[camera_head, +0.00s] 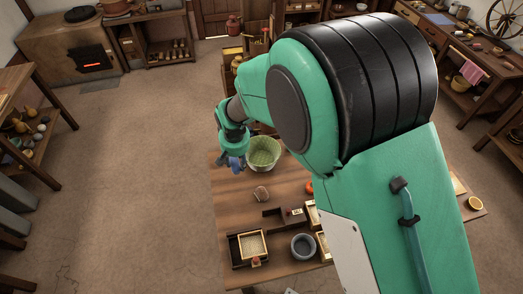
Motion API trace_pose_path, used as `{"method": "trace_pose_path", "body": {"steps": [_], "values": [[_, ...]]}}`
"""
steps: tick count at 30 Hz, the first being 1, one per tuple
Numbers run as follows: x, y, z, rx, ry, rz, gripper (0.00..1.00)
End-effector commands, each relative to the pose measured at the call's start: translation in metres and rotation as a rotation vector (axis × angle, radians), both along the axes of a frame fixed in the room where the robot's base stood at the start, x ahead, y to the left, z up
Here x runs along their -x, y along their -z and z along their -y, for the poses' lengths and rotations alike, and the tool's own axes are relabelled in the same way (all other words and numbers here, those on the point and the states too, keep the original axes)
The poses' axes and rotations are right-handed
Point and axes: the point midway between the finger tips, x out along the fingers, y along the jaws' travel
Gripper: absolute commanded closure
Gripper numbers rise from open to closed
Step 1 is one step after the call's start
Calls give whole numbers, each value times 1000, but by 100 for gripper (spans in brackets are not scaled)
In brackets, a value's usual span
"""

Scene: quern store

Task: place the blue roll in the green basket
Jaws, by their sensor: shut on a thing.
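The green basket (263,155) stands upright on the wooden table, near its far left corner. My gripper (233,160) is just left of the basket, over the table's far left edge. It is shut on a small blue thing, the blue roll (237,164), which is partly hidden by the gripper. The roll is outside the basket in this view. It is too small to tell whether it touches the basket's wall.
My arm hides much of the table's right part. The floor (140,190) on the left is clear.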

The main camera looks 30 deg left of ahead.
Motion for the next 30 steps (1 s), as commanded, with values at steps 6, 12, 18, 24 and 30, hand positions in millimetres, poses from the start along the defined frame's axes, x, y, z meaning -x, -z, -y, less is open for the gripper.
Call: {"method": "trace_pose_path", "body": {"steps": [6, 12, 18, 24, 30], "values": [[-35, -2, -2, -1, 81, -1, 78], [-83, -2, 0, 0, 193, -2, 78], [-138, -1, 7, -1, 322, -1, 78], [-173, 2, 14, -1, 408, 0, 78], [-170, 36, 13, 0, 402, -1, 78]]}}
